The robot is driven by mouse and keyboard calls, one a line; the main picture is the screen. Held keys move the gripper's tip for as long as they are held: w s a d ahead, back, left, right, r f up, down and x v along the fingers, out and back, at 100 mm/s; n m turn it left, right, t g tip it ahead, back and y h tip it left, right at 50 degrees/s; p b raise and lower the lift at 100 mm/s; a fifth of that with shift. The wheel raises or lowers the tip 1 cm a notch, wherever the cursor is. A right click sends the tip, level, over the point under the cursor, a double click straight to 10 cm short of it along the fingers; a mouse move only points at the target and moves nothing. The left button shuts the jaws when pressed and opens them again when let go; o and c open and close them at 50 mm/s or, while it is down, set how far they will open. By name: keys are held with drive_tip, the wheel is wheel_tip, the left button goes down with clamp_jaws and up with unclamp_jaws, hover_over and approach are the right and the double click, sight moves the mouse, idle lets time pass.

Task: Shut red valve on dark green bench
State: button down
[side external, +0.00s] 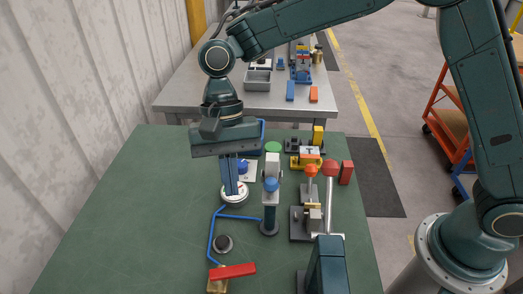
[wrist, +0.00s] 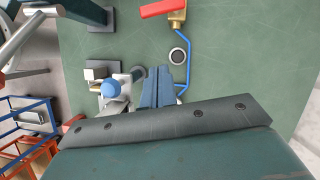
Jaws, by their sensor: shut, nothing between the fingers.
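The red valve handle (side external: 232,271) sits on a brass body (side external: 217,286) at the front of the dark green bench (side external: 120,215). The handle points right, roughly across the blue pipe (side external: 211,238) leaving the body. In the wrist view the handle (wrist: 160,9) is at the top edge, with the brass body (wrist: 177,18) beside it. My gripper (side external: 231,193) is shut and empty, pointing down, well behind the valve and apart from it. Its tips appear in front of a white round dial (side external: 236,198); I cannot tell their height above it. In the wrist view the fingers (wrist: 158,72) are together.
A blue-knobbed post (side external: 270,205) stands right of my gripper. Further right are toggle clamps with a red-orange knob (side external: 311,171) and a red block (side external: 346,172). A dark round button (side external: 222,243) lies between gripper and valve. The bench's left side is clear.

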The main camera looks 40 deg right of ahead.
sight(244, 266)
drive_tip(key=x, duration=1)
drive_tip(key=shift+s+a, duration=0.3)
drive_tip(key=shift+s, duration=0.2)
drive_tip(key=shift+s+a, duration=0.25)
drive_tip(key=shift+s, duration=0.25)
drive_tip(key=shift+s+a+r, duration=0.1)
drive_tip(key=shift+s+a, duration=0.35)
drive_tip(key=shift+s, duration=0.3)
drive_tip(key=shift+s+m, duration=0.6)
drive_tip(key=shift+s, duration=0.2)
drive_tip(key=shift+w, duration=0.2)
drive_tip(key=shift+w+a, duration=0.1)
drive_tip(key=shift+w, duration=0.5)
